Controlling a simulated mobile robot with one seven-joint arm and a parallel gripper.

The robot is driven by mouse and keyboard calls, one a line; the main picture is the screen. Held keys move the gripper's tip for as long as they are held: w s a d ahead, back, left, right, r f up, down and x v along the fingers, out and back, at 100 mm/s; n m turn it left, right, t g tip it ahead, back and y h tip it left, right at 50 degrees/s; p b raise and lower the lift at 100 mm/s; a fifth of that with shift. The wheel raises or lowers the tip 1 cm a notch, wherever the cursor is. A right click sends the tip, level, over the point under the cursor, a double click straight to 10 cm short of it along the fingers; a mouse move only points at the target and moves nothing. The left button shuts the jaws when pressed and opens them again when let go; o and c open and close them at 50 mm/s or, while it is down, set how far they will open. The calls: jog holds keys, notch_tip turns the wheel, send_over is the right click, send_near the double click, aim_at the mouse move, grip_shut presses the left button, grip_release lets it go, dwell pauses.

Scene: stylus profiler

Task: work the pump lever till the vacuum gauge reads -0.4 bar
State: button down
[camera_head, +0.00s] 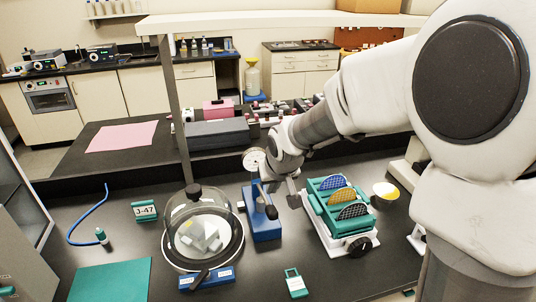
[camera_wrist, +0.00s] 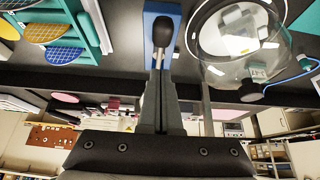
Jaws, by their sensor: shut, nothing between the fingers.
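The blue pump (camera_head: 265,228) stands on the dark bench, just right of the glass bell jar (camera_head: 203,222). Its lever has a black knob (camera_head: 271,212). The knob also shows large in the wrist view (camera_wrist: 163,34), with a metal rod running toward my fingertips. The round white vacuum gauge (camera_head: 252,158) stands behind the pump; its reading is too small to make out. My gripper (camera_head: 293,200) is shut and empty, just right of the lever. In the wrist view my closed fingers (camera_wrist: 160,75) line up with the rod; I cannot tell whether they touch it.
A teal rack (camera_head: 312,212) with coloured discs stands close right of my gripper. A green tag (camera_head: 296,283) lies in front. An upright post (camera_head: 174,120) rises behind the jar.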

aim_at(271, 207)
jog(key=shift+s+d+f, duration=0.1)
jog(key=shift+s+f, duration=0.15)
jog(key=shift+f, duration=0.8)
jog(key=shift+s+f, duration=0.2)
jog(key=shift+f, duration=0.8)
jog(key=shift+f+b, duration=0.15)
jog(key=shift+b, duration=0.35)
